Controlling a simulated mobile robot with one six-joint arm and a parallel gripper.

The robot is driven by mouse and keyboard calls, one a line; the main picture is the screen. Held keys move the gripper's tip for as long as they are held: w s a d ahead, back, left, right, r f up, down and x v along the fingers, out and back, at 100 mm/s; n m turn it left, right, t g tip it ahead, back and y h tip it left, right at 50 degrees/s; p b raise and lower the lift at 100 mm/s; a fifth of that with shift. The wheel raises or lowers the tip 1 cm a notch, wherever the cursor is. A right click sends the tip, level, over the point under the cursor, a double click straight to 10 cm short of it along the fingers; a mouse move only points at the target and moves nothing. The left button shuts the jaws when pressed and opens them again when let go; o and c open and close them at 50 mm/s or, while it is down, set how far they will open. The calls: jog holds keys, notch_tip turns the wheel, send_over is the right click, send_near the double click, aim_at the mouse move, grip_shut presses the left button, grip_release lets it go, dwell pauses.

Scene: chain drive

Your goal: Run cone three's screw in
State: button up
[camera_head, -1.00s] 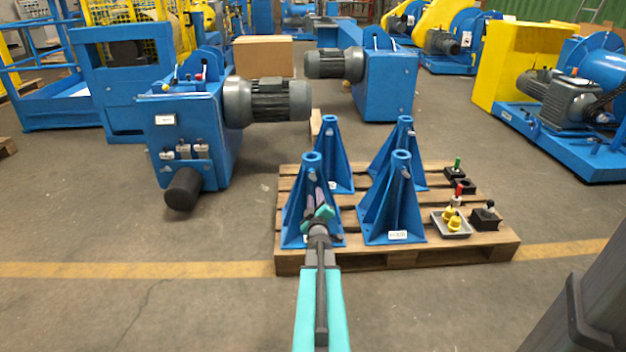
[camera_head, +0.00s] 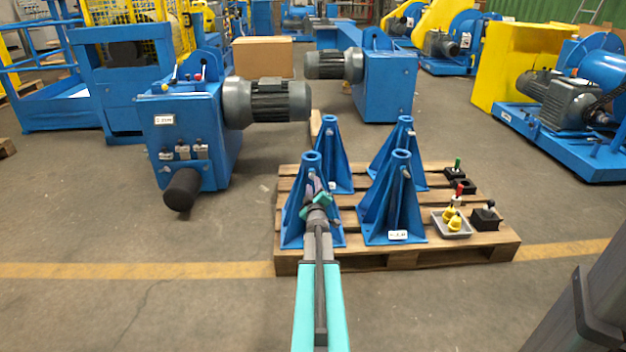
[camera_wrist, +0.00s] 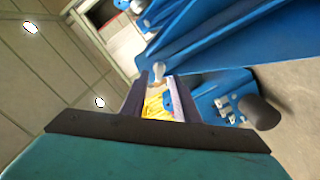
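Several blue cone stands are on a pallet, two in front and two behind. I see no numbers that tell me which is cone three. My gripper (camera_head: 317,190) is in front of the front-left cone (camera_head: 293,220) and hides part of it. In the wrist view my gripper (camera_wrist: 160,88) has its two dark fingers apart with a gap between them. A pale round-headed screw (camera_wrist: 158,70) shows just past the fingertips, beside a large blue surface; I cannot tell whether they touch it. The front-right cone (camera_head: 391,205) has a small screw (camera_head: 406,173) high on its side.
The wooden pallet (camera_head: 350,262) also holds a grey tray (camera_head: 464,232) with yellow pieces and several small dark blocks with coloured knobs at right. A blue machine with a motor (camera_head: 268,101) stands at left.

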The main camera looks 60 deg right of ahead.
aim_at(313, 176)
jog(key=shift+b+x, duration=0.6)
jog(key=shift+x, duration=2.65)
jog(key=shift+c, duration=0.3)
grip_shut()
jog(key=shift+d, duration=0.1)
